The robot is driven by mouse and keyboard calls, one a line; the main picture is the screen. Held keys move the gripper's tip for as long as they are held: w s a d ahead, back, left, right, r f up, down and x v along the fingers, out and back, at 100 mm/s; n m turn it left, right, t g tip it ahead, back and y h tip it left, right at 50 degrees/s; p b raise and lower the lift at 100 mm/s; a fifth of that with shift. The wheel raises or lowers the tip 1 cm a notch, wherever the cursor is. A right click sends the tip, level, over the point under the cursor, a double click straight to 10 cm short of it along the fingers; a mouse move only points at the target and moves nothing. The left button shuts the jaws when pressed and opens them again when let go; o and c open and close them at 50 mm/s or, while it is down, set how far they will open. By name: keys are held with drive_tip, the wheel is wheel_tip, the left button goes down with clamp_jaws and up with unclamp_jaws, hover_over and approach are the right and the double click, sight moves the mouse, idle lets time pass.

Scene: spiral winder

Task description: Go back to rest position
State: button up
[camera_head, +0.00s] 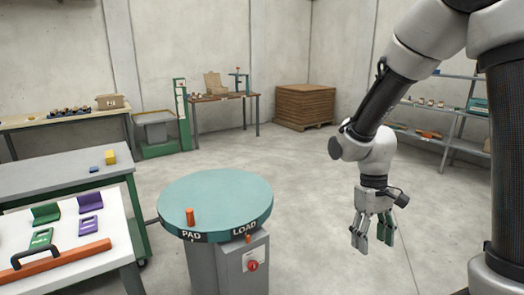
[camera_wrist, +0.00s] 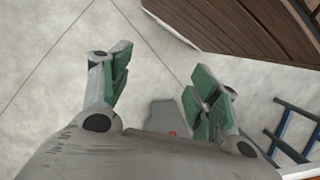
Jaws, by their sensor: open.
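My gripper (camera_head: 373,238) hangs from my arm at the right of the head view, pointing down over bare floor. It is to the right of the round turntable and apart from it. In the wrist view my gripper (camera_wrist: 155,95) shows its green-padded fingers spread wide, with nothing between them but concrete floor and a small grey object below. The turntable (camera_head: 225,196) has a teal top and a dark rim band reading PAD and LOAD. A small orange peg (camera_head: 190,217) stands on its top.
A white table (camera_head: 75,262) at the lower left holds green and purple brackets and an orange bar (camera_head: 60,257). A grey workbench (camera_head: 70,180) stands behind it. A brown stack (camera_head: 305,106) is at the back, and shelves (camera_head: 445,125) stand behind my arm. The floor between is clear.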

drive_tip(key=s+d+r+m+t, duration=0.1)
drive_tip(key=s+d+r+t, duration=0.2)
drive_tip(key=r, duration=0.6)
drive_tip(key=s+d+r+m+t, duration=0.2)
drive_tip(key=s+d+r+t, duration=0.2)
drive_tip(key=s+r, duration=0.4)
drive_tip(key=shift+s+d+r+y, duration=0.15)
drive_tip(key=shift+d+r+y, duration=0.25)
drive_tip(key=shift+d+r, duration=0.5)
